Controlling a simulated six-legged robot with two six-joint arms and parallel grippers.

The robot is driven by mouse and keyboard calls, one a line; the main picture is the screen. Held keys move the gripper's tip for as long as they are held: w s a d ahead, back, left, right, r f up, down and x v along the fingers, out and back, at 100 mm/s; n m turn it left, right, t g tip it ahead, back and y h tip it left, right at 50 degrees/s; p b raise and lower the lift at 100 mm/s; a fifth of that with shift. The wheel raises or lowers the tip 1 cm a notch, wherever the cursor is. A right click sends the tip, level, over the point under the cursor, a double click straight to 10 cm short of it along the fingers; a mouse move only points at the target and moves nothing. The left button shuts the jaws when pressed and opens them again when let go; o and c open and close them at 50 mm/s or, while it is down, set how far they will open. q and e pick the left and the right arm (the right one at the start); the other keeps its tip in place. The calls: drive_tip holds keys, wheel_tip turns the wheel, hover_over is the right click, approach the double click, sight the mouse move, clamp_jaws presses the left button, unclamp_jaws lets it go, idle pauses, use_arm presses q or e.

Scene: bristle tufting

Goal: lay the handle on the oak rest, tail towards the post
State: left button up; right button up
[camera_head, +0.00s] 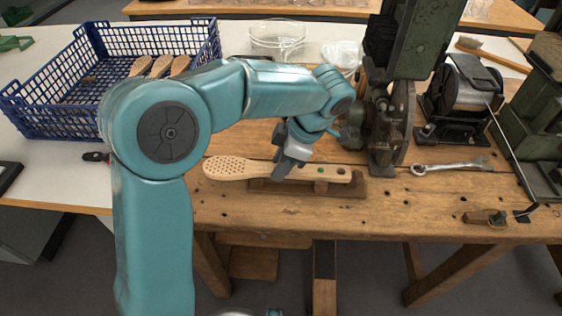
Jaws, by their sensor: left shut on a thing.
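The pale wooden handle (237,168) lies along the oak rest (350,188), with its wide, drilled head to the left and its narrow tail to the right. The tail, with a green dot and a dark hole, points toward the dark green machine post (418,45). The rest is a low brown wooden block on the bench. My left gripper (284,168) comes down from above and is shut on the handle near its middle. The gripper hides part of the handle, and I cannot tell whether the handle bears fully on the rest. My right gripper is not in view.
A blue crate (60,122) with several similar handles stands at the left. A wire spool (470,85), a spanner (450,166) and a small brass piece (484,217) are on the right of the bench (420,215). Glass bowls (278,35) stand behind. The front bench strip is mostly clear.

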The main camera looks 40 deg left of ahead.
use_arm(q)
drive_tip(key=o, duration=1.1)
drive_tip(key=shift+w, duration=0.1)
drive_tip(key=shift+d+r+p, duration=0.1)
drive_tip(key=shift+r+p, duration=0.25)
drive_tip(key=shift+r, duration=0.05)
drive_tip(key=p+v, duration=0.2)
drive_tip(key=v, duration=0.9)
drive_tip(key=shift+r+p, duration=0.2)
drive_tip(key=shift+p, duration=0.15)
